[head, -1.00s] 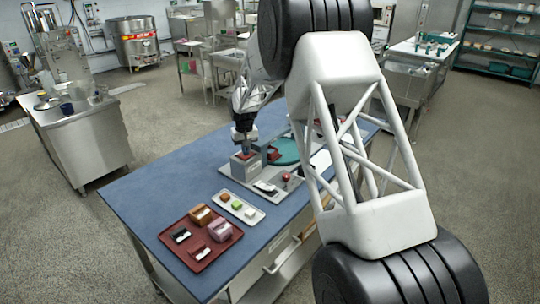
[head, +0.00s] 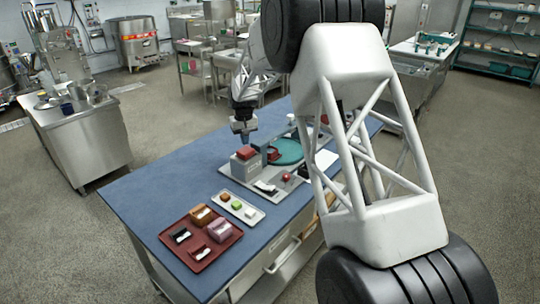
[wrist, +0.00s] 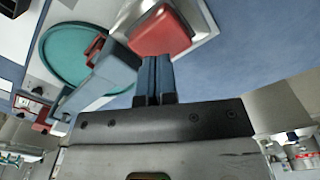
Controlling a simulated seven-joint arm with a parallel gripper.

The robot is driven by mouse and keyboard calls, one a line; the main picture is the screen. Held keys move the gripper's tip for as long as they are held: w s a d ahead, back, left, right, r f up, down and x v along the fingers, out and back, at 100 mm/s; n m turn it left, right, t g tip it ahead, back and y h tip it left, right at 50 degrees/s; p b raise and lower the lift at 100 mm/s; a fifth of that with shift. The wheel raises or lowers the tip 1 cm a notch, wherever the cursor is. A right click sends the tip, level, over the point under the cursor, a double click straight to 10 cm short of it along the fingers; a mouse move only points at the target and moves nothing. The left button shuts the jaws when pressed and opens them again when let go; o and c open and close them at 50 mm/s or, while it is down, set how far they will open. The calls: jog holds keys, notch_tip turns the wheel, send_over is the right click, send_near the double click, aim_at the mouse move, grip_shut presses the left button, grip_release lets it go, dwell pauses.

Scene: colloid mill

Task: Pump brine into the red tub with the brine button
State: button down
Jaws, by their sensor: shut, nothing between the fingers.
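A grey pump box (head: 247,168) with a raised red cap (head: 246,153) stands on the grey tray; the cap looks like the brine button, but no label is readable. The red cap also shows in the wrist view (wrist: 162,32). Beside the box, a small red tub (head: 273,155) sits on a teal disc (head: 287,150), partly hidden by a grey arm of the box; it also shows in the wrist view (wrist: 94,46). Its contents cannot be seen. My gripper (head: 245,141) is shut and empty, pointing down a little above the red cap (wrist: 157,62).
A red-brown tray (head: 200,258) with several coloured blocks and a white tray (head: 224,205) with small pieces lie nearer on the blue table (head: 150,190). The table's left side is clear.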

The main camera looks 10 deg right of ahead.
jog(key=shift+r, duration=1.35)
jog(key=shift+r, duration=1.1)
dwell(5.5)
